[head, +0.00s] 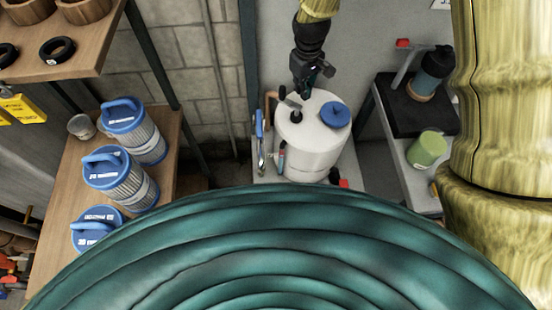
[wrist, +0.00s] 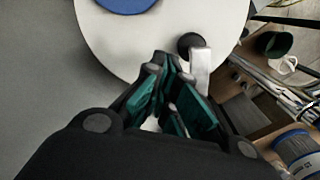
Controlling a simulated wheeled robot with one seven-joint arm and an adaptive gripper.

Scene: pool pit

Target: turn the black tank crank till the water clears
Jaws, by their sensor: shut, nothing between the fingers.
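The white tank (head: 312,150) stands upright at the back middle, with a round blue lid (head: 335,115) on its top right. A black crank (head: 296,115) sits on the tank's top left, with a dark handle end to its upper left. In the wrist view, a round black knob (wrist: 189,43) with a pale bar beside it shows near the tank's edge; I take it as part of the crank. My gripper (head: 310,88) hangs from above over the tank top, close to the crank. Its teal-padded fingers (wrist: 168,68) are shut and empty. I cannot tell whether they touch the crank.
Blue-capped filter cartridges (head: 118,170) stand on a wooden bench at left. A black shelf (head: 395,108) at right holds a dark bottle, with a green cup (head: 427,148) below. A large coiled green hose (head: 280,250) fills the foreground. Small tools hang left of the tank.

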